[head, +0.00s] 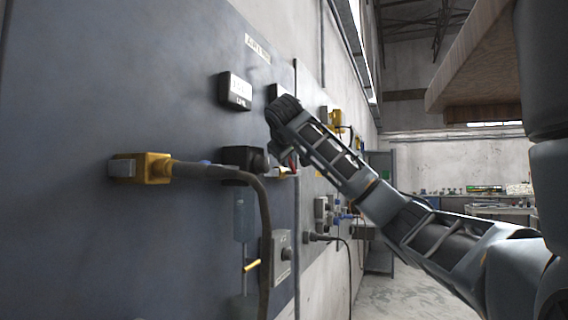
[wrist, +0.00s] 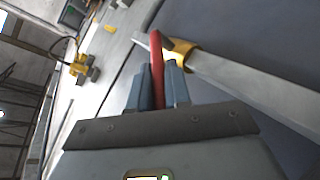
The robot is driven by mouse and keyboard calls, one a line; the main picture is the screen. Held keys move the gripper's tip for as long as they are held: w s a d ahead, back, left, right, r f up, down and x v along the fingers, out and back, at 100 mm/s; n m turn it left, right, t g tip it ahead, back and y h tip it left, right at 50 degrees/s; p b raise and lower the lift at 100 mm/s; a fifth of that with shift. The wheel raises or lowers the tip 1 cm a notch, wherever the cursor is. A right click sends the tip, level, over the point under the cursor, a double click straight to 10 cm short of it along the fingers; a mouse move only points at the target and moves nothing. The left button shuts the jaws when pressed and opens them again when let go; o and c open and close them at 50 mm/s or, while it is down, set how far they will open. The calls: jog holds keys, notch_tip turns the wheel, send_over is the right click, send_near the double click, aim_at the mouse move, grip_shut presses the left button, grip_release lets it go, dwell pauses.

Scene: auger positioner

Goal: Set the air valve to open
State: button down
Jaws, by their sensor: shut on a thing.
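The air valve's red lever (wrist: 156,46) stands between the fingers of my gripper (wrist: 159,72) in the wrist view. The two blue-grey fingers are shut on it, and its end shows beyond the fingertips. A yellow fitting (wrist: 181,55) sits right beside the lever, on a pale grey pipe or bar (wrist: 235,92) running down to the right. In the head view a small red part (head: 292,164) shows at the panel, next to my gripper. My wrist hides most of the gripper and valve there, so the lever's angle is unclear.
A grey wall panel (head: 90,75) fills the left. It carries a display box (head: 236,91), a yellow connector (head: 152,168) with a dark cable (head: 262,215) hanging down, a black box (head: 240,158) and a grey box (head: 283,258). Free room lies right of the panel, above the floor (head: 395,298).

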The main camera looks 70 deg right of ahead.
jog(key=shift+a, duration=0.15)
dwell(0.3)
jog(key=c, duration=1.1)
grip_release()
jog(key=shift+b+v, duration=0.75)
jog(key=shift+v, duration=3.1)
jog(key=shift+f, duration=0.15)
jog(key=shift+c, duration=0.5)
